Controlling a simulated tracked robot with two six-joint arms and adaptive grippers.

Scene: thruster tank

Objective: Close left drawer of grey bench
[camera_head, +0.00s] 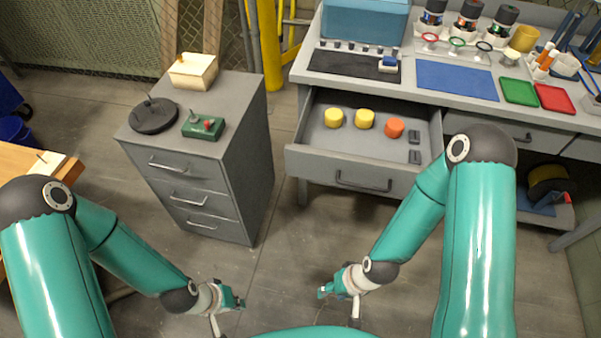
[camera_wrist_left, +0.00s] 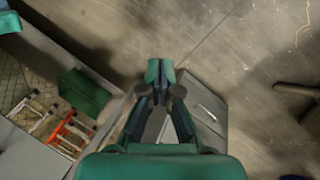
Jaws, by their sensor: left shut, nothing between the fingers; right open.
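The grey bench (camera_head: 450,98) stands at the right in the head view. Its left drawer (camera_head: 362,178) is pulled out, with yellow and orange round pieces and small dark blocks inside. My left gripper (camera_head: 238,298) is low over the floor, left of and nearer than the drawer, apart from it. In the left wrist view its fingers (camera_wrist_left: 160,72) are together with nothing between them. My right gripper (camera_head: 322,292) is in front of and below the drawer, apart from it, open and empty.
A grey cabinet (camera_head: 190,185) with several shut drawers stands left of the bench, with a black disc (camera_head: 153,116), a green box (camera_head: 203,126) and a cream box (camera_head: 193,71) on top. A wooden table (camera_head: 25,165) is at far left. The floor between is clear.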

